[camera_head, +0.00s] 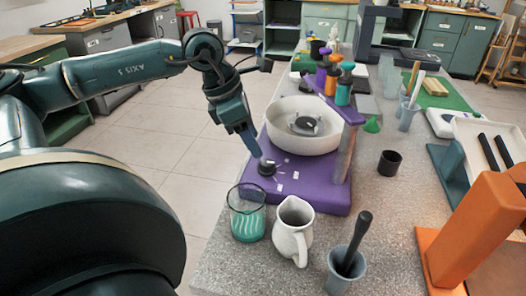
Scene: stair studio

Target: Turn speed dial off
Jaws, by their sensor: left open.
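A purple machine (318,190) with a white round bowl (332,139) stands on the grey counter. A small black dial (267,168) sits at the front left of its purple base, with small pale marks beside it. My left gripper (256,152) comes down from the upper left, with its fingertips just above the dial. It holds nothing that I can see. Its jaws are open, though the gap between the fingers is hard to make out. I cannot tell whether the tips touch the dial. My right gripper is not in view.
A glass with green stripes (247,222), a white pitcher (293,232) and a grey cup with a dark pestle-like tool (343,270) stand close in front of the base. A black cup (389,163) is to its right. An orange stand (478,232) fills the lower right.

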